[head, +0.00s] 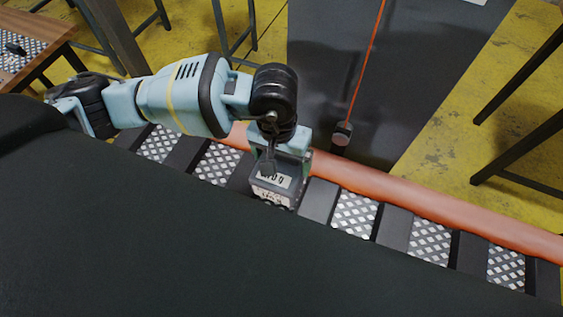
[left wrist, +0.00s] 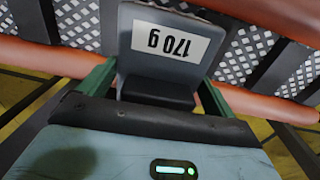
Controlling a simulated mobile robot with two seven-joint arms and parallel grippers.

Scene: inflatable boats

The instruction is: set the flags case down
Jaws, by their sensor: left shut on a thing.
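The flags case, a small dark grey box with a white label (head: 271,186), is in the middle of the head view. My left gripper (head: 281,160) is shut on it from above. In the left wrist view the case (left wrist: 168,68) sits between the two green fingers, and its label reads "170 g" upside down. The case is over the strip of metal tread plates and black bars, beside the orange tube. I cannot tell whether its underside touches the strip. My right gripper is not in view.
An orange tube (head: 430,207) runs along the far side of the tread-plate strip (head: 353,215). An orange cord (head: 366,65) leads down to a small dark block (head: 342,134) beyond the tube. A wooden table (head: 38,40) and dark metal legs stand around on the yellow floor.

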